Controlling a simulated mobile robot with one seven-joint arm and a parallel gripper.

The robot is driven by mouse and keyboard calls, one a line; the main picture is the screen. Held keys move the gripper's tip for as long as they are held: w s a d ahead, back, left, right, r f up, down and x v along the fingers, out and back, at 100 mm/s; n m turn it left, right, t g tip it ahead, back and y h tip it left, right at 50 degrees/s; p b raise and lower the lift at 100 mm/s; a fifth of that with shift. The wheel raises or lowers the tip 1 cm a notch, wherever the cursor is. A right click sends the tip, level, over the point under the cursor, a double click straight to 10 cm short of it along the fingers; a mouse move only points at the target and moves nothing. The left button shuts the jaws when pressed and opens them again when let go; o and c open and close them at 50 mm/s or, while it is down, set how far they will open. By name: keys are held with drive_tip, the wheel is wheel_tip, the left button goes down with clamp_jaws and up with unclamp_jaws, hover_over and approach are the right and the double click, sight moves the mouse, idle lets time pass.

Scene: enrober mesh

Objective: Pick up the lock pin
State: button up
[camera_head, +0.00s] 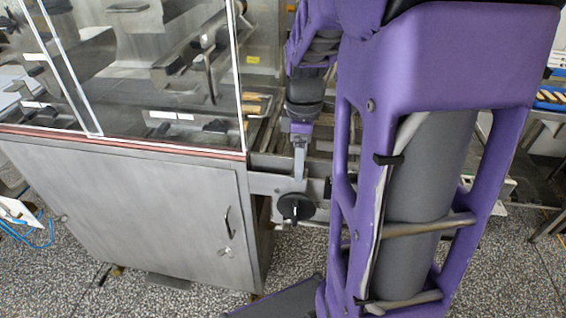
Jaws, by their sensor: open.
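My gripper (300,165) hangs at the end of my purple arm, in front of the conveyor frame right of the machine cabinet. It points down and looks small; its fingers are hard to tell apart from the grey metal behind. It is open, and I see nothing held in it. A round black knob (296,207) with a light handle mark sits on the metal frame just below my gripper. I cannot make out the lock pin for certain; it may be too small or hidden behind my arm.
A steel cabinet (130,205) with a clear guard (150,75) above stands at left, close to my gripper. A metal conveyor frame (270,185) runs behind my arm. My arm covers much of the right side. Blue cables (35,235) lie at far left.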

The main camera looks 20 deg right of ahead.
drive_tip(key=shift+d, duration=0.1)
clamp_jaws()
drive_tip(key=shift+r, duration=0.15)
wheel_tip(320, 180, up, 15)
drive_tip(key=p, duration=0.5)
drive_tip(key=shift+r, duration=0.2)
idle(1.0)
drive_tip(key=shift+f, duration=0.1)
